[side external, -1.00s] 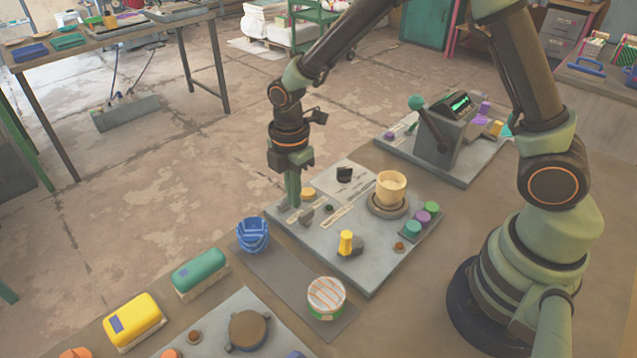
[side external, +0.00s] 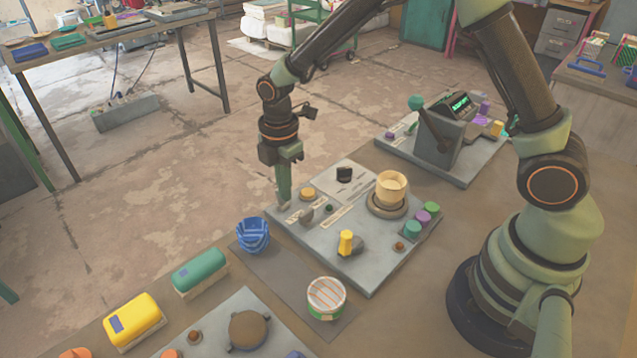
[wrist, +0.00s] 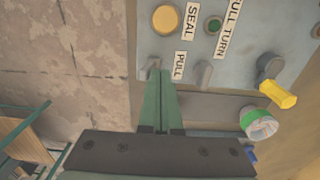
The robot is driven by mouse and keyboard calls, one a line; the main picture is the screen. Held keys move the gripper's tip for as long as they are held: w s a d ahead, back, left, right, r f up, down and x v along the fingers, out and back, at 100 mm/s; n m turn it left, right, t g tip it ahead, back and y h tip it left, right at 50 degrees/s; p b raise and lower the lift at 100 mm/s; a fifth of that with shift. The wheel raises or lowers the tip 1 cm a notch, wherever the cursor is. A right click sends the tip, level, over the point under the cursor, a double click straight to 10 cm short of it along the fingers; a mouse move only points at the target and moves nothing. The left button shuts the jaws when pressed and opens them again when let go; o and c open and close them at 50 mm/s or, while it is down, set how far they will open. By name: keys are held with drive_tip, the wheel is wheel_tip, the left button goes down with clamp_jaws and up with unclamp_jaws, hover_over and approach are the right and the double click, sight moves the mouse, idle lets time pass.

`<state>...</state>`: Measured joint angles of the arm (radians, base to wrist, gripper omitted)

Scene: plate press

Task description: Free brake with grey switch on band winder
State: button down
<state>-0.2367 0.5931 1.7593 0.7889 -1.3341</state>
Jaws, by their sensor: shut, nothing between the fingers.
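My gripper (side external: 284,204) is shut and empty, pointing down at the near-left edge of the middle grey panel (side external: 328,258). In the wrist view the closed green fingertips (wrist: 158,74) are beside or touching a small grey switch (wrist: 152,63) at the panel's edge; they partly hide it, and I cannot tell its position. A second grey switch (wrist: 203,75) stands to the right, by the PULL label, and also shows in the side view (side external: 306,216). A yellow round button (wrist: 166,19) by the SEAL label is above the fingertips.
The panel also carries a cream cup (side external: 391,187) on a round base, a yellow-handled knob (side external: 346,242) and a black piece (side external: 344,174). A blue basket (side external: 253,235) and striped round tin (side external: 326,297) stand in front. A lever panel (side external: 437,140) is behind.

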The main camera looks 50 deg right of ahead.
wheel_tip(320, 180, up, 7)
drive_tip(key=s, duration=0.1)
idle(1.0)
drive_tip(key=shift+s, duration=0.1)
wheel_tip(320, 180, up, 8)
drive_tip(key=m+t, duration=0.2)
drive_tip(key=m, duration=0.5)
hover_over(291, 213)
drive_tip(key=s+d, duration=0.4)
drive_tip(key=d, duration=0.1)
drive_tip(key=s+d+r+m+t, duration=0.3)
drive_tip(key=s+m, duration=0.5)
drive_tip(key=m, duration=0.3)
drive_tip(key=shift+s+d+r+t, duration=0.3)
drive_tip(key=shift+d+r, duration=0.45)
drive_tip(key=shift+d, duration=0.3)
